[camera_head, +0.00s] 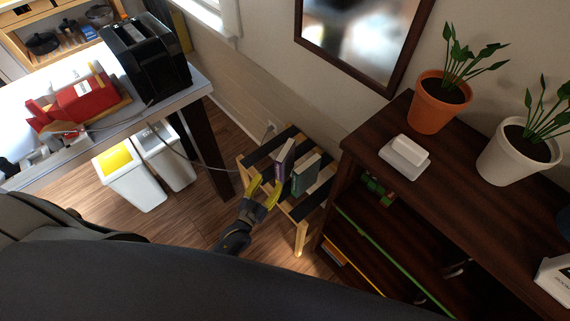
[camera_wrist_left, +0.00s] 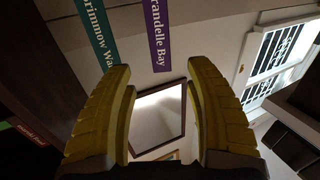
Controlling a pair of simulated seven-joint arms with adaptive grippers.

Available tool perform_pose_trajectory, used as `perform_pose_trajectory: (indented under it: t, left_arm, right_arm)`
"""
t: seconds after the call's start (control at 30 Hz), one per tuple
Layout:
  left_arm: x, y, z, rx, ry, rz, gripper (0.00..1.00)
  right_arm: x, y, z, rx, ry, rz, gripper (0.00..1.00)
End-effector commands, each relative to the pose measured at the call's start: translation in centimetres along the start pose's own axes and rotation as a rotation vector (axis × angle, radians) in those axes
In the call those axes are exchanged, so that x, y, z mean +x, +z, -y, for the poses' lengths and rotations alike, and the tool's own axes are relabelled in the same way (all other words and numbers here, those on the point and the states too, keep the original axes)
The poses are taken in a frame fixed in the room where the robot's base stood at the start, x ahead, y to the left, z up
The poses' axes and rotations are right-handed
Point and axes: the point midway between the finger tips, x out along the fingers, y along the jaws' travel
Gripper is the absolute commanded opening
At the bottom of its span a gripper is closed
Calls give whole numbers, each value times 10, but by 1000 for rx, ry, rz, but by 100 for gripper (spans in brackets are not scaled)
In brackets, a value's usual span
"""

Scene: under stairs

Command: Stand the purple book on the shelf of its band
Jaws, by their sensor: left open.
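The purple book (camera_head: 284,158) stands upright on a small slatted wooden stand (camera_head: 297,213), beside a teal book (camera_head: 306,174) to its right. In the left wrist view the purple spine (camera_wrist_left: 157,35) reads "randelle Bay" and lies ahead of the gap between my fingers; the teal spine (camera_wrist_left: 98,34) is to its left. My left gripper (camera_head: 265,187), with yellow fingers, is open and empty in front of the purple book, apart from it. The dark wooden bookshelf (camera_head: 350,205) stands to the right; its shelves are partly hidden by its top. My right gripper is not in view.
A green band (camera_head: 382,249) and a yellow-orange band (camera_head: 337,261) mark shelf edges. A table (camera_head: 188,88) and white bins (camera_head: 133,181) are at left. Floor shows between.

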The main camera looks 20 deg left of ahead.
Motion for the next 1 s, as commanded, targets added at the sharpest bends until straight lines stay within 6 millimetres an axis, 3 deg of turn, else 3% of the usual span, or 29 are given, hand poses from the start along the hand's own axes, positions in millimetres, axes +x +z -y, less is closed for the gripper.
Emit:
perform_pose_trajectory:
  t: [0.1,0.4,0.77,1.0]
  left_arm:
    - [24,0,0,0,0,0,54]
    - [71,1,0,-1,0,3,54]
    - [91,2,0,0,0,3,54]
    - [118,4,1,0,0,2,54]
  right_arm:
    - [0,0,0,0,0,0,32]
    - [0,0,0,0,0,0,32]
    - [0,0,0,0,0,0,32]
    - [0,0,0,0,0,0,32]
